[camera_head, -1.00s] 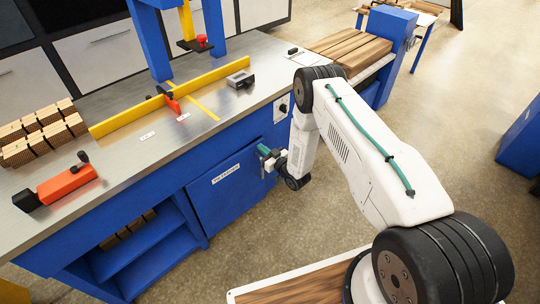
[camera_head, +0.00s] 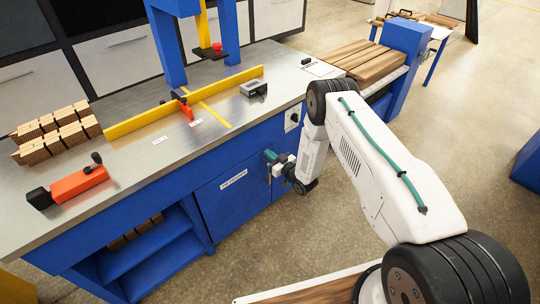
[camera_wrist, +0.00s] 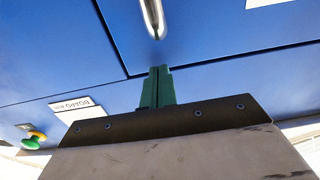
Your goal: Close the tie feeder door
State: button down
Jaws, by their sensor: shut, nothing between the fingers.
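The tie feeder door (camera_head: 235,203) is a blue panel with a white label in the front of the bench, seen in the head view. It looks flush or nearly flush with the front. In the wrist view the blue door (camera_wrist: 215,35) carries a silver bar handle (camera_wrist: 153,18) and is bordered by a thin dark gap. My gripper (camera_head: 270,155) is at the door's upper right. Its green fingers (camera_wrist: 157,85) are together and empty, at the door's edge and pointing toward the handle. I cannot tell whether they touch the door.
Open blue shelves (camera_head: 150,245) are left of the door. The steel bench top (camera_head: 130,160) holds a yellow rail (camera_head: 150,115), an orange tool (camera_head: 78,185) and wooden blocks (camera_head: 55,133). A board bin label (camera_wrist: 77,105) shows in the wrist view.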

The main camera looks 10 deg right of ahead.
jog(key=v, duration=1.3)
jog(key=shift+s, duration=0.3)
jog(key=shift+d+f, duration=0.1)
jog(key=shift+f, duration=0.05)
